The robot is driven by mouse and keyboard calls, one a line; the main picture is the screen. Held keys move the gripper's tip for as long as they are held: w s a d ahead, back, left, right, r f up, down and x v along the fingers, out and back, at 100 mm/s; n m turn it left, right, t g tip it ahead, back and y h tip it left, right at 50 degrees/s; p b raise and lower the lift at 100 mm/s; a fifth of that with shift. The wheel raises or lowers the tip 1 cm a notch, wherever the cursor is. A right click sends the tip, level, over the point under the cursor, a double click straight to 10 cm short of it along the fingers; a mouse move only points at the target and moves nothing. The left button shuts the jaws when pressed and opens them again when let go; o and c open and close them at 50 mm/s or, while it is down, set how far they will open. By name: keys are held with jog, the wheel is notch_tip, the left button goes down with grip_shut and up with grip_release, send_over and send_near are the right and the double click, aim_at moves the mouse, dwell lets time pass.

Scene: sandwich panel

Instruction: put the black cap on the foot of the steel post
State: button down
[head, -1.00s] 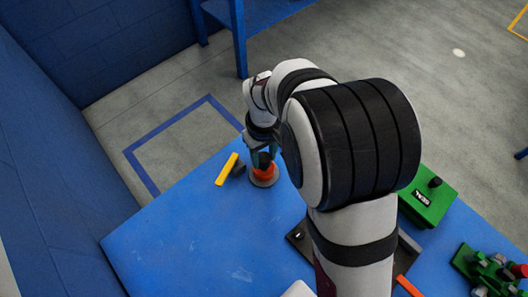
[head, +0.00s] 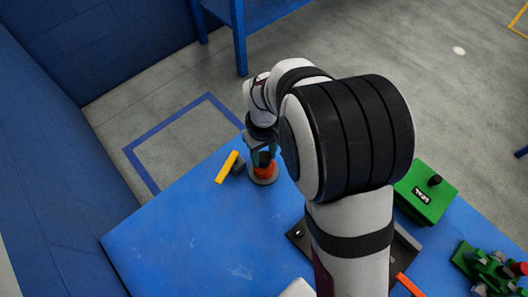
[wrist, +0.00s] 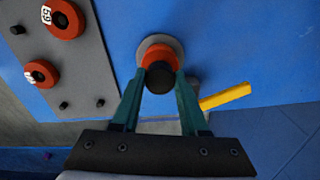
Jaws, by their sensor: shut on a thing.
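My gripper (wrist: 163,74) has its two teal fingers closed on the sides of an upright black-and-orange piece (wrist: 160,79). Its round black end faces the wrist camera, with orange beyond it. I cannot tell whether the black end is the black cap or part of the orange piece. A pale grey disc (wrist: 145,45) shows around its far end. In the head view my gripper (head: 264,161) is at the table's far left edge, with the orange part (head: 264,170) between the fingers and the grey disc (head: 263,181) below. I cannot make out the steel post.
A yellow bar (head: 227,167) lies beside the gripper, with a small dark grey piece (head: 238,168) against it. A grey plate (wrist: 95,75) carries two numbered orange rings and black studs. A green box (head: 424,197) stands at right. The blue table (head: 190,235) is clear at front left.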

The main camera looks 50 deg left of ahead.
aim_at(264, 157)
jog(key=shift+c, duration=0.2)
grip_release()
dwell(0.3)
jog(key=shift+r, duration=0.1)
jog(key=shift+r, duration=3.65)
